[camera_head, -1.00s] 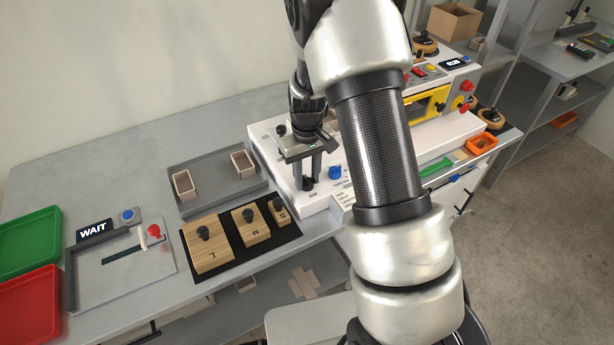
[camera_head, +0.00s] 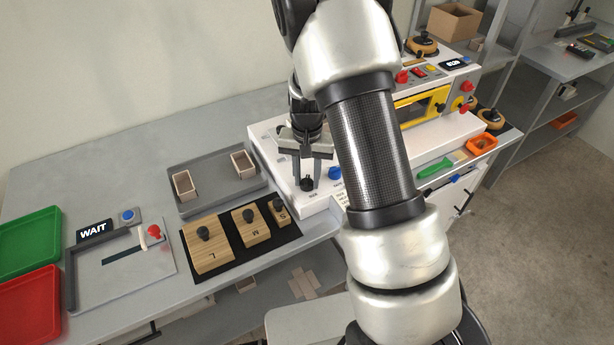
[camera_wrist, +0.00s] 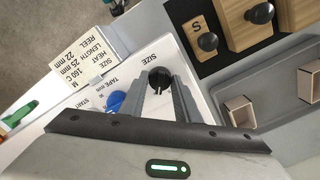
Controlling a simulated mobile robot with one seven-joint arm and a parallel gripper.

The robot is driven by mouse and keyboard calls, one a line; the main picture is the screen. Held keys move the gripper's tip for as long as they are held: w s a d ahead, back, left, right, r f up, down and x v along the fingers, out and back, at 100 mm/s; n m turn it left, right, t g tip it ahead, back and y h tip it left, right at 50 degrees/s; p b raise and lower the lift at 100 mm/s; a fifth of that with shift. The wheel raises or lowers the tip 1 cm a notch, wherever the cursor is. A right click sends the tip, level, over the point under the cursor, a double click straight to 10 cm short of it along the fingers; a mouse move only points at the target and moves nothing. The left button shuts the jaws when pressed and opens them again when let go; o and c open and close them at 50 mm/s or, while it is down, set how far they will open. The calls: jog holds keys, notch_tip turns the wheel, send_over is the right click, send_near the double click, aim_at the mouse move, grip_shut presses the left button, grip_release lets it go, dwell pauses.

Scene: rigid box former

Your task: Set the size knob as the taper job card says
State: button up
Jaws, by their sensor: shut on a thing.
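The black size knob (camera_wrist: 159,79) sits on the white machine panel beside the printed word SIZE. My gripper (camera_wrist: 160,84) is shut on it, with one grey finger on each side. In the head view my gripper (camera_head: 308,184) points down at the knob (camera_head: 307,185) on the front left of the machine. The job card (camera_wrist: 85,72) shows in the wrist view and reads SIZE M, HEAT 160 C, LENGTH 25 mm, REEL 22 mm. I cannot make out which size the knob points to.
A blue knob (camera_head: 335,173) labelled TAPE stands close to the right of my gripper. Wooden blocks marked L (camera_head: 208,257), M (camera_head: 256,236) and S (camera_head: 280,214) lie on a black mat. A grey tray (camera_head: 213,198) holds two small boxes. A display (camera_head: 94,231) reads WAIT.

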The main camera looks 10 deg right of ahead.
aim_at(307, 179)
jog(key=shift+m, duration=0.6)
jog(key=o, duration=1)
jog(key=shift+o, duration=0.2)
notch_tip(307, 179, up, 18)
jog(key=p, duration=0.1)
jog(key=shift+f, duration=0.25)
